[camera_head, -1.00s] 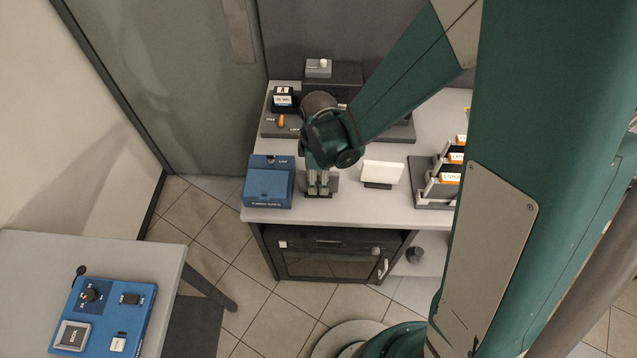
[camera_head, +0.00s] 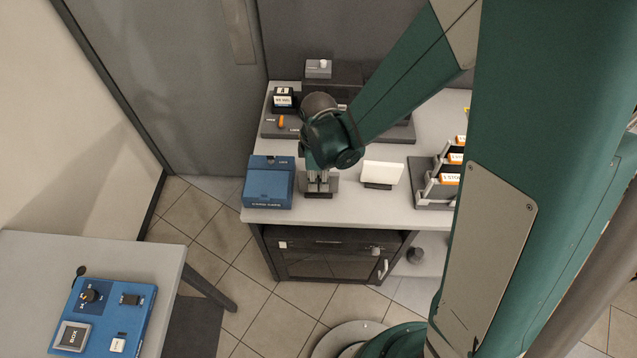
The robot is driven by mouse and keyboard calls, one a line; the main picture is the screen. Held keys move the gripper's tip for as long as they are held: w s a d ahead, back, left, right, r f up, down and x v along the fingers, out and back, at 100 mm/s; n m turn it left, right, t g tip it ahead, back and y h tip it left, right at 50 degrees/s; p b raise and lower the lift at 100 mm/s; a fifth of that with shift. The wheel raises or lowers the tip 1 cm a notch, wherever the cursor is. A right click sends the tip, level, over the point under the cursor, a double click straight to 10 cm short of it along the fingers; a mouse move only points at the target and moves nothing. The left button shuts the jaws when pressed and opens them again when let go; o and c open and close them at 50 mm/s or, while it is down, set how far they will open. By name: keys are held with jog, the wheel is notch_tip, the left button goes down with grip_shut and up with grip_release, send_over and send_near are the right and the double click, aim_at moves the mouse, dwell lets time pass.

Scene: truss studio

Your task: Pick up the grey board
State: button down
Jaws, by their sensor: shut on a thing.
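My gripper (camera_head: 318,184) reaches down from above at the front of the grey table, between the blue box and the white card. It is shut on the grey board (camera_head: 333,184), a small upright grey piece that shows beside and behind the fingers. The fingers hide much of the board. A dark stand or base (camera_head: 318,195) shows right below the fingers. I cannot tell whether the board still touches it.
A blue box (camera_head: 268,188) stands close on the left. A white card on a dark stand (camera_head: 381,173) is close on the right. A rack with orange-labelled cards (camera_head: 436,190) is farther right. The grey table (camera_head: 345,212) has a narrow clear front strip. A dark cabinet (camera_head: 335,258) is below.

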jog(key=shift+r, duration=0.1)
jog(key=shift+r, duration=4.9)
